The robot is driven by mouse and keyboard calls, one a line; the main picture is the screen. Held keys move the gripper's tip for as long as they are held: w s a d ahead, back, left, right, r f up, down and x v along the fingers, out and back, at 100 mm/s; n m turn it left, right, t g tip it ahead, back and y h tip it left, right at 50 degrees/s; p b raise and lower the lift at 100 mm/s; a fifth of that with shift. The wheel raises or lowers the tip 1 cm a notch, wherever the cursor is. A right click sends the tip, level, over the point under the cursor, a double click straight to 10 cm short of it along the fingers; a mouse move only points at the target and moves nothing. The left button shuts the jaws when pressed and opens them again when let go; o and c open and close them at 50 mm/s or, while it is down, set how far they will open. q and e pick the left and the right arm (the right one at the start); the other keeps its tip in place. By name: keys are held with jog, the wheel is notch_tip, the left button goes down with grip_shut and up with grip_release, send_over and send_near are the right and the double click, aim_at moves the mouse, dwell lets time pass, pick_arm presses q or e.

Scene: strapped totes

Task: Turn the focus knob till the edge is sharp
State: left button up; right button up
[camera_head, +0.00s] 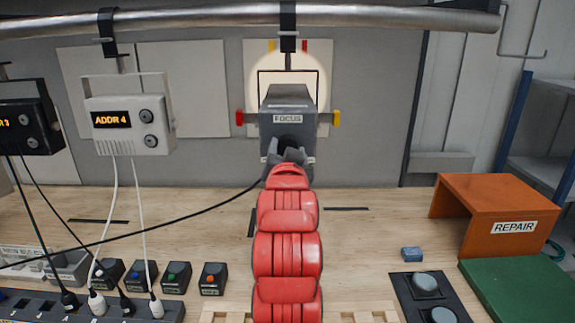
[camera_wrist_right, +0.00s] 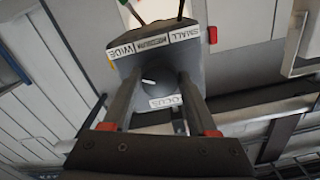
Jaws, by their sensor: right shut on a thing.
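A grey lamp (camera_head: 287,100) with a FOCUS label hangs from the overhead pipe. Its focus knob (camera_wrist_right: 155,80) is dark with a pale mark and shows in the right wrist view. My right gripper (camera_head: 288,157) reaches up to the lamp; its fingers (camera_wrist_right: 157,88) are shut on the knob, one on each side. In the head view the gripper hides part of the knob. A round pale light patch (camera_head: 262,68) shows on the panel behind the lamp, partly hidden by it. Its edge looks fairly defined, but exact sharpness is hard to judge. My left gripper is not in view.
A lit ADDR 4 box (camera_head: 128,118) and a black box (camera_head: 28,125) hang at left. Red (camera_head: 239,118) and yellow tabs flank the lamp. An orange REPAIR stand (camera_head: 497,213) is at right. A black cable crosses the bench left of my arm.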

jog(key=o, duration=1.4)
jog(key=shift+c, duration=0.2)
jog(key=s+b, duration=0.6)
jog(key=s, duration=1.1)
jog(key=shift+s, duration=0.2)
